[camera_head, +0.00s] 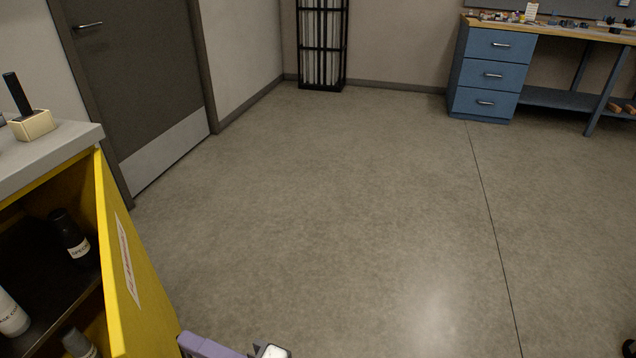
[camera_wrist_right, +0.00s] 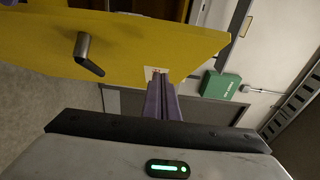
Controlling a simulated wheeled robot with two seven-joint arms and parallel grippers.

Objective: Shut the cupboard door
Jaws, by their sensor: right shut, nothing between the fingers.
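The yellow cupboard door (camera_head: 139,290) stands open at the lower left of the head view, with a white and red label on its face. In the right wrist view the door (camera_wrist_right: 150,38) spans the top, with a dark bar handle (camera_wrist_right: 84,53). My right gripper (camera_head: 187,341) shows partly at the bottom edge of the head view, just right of the door. In the wrist view its purple fingers (camera_wrist_right: 160,82) are shut together and empty, pointing at the door's lower edge in that picture. I cannot tell whether they touch it. My left gripper is not in view.
Inside the cupboard are a black bottle (camera_head: 71,238) and other bottles on a dark shelf. A block with a black handle (camera_head: 31,121) sits on its grey top. The floor (camera_head: 330,200) to the right is clear. A blue drawer workbench (camera_head: 490,75) stands far right.

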